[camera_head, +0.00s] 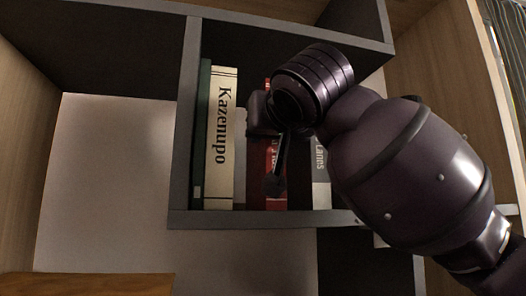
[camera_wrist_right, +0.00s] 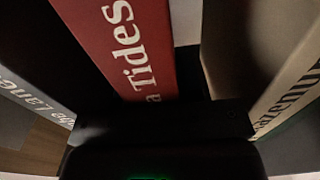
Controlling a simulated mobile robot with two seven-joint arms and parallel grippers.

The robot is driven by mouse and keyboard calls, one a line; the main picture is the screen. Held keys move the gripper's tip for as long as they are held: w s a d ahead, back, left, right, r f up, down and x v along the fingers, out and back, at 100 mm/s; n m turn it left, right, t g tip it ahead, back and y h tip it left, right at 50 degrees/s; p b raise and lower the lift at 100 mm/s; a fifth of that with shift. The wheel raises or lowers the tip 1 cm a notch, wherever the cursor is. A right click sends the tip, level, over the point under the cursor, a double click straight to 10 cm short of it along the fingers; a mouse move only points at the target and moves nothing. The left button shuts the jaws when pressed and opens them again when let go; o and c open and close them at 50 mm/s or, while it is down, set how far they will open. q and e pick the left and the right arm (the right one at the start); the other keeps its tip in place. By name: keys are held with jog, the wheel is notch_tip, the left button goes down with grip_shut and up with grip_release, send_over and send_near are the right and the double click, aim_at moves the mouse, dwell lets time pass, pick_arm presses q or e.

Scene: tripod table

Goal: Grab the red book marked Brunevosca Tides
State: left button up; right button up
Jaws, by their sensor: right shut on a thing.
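The red book (camera_head: 276,190) stands upright in the shelf compartment, partly hidden behind my right gripper and arm. In the right wrist view the red spine (camera_wrist_right: 150,75) shows "Tides" in white letters, close in front of the gripper. My right gripper (camera_head: 271,150) is at the spine and shut on the red book; its fingertips and exact contact are hard to make out in the dark. My left gripper is not in view.
A green book (camera_head: 201,135) and a cream "Kazenupo" book (camera_head: 222,135) stand left of the red book. A light book marked "Lanes" (camera_head: 320,185) stands to its right. The grey compartment walls (camera_head: 186,120) and bottom board (camera_head: 240,217) enclose them.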

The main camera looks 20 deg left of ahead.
grip_shut()
jog(key=shift+r, duration=0.1)
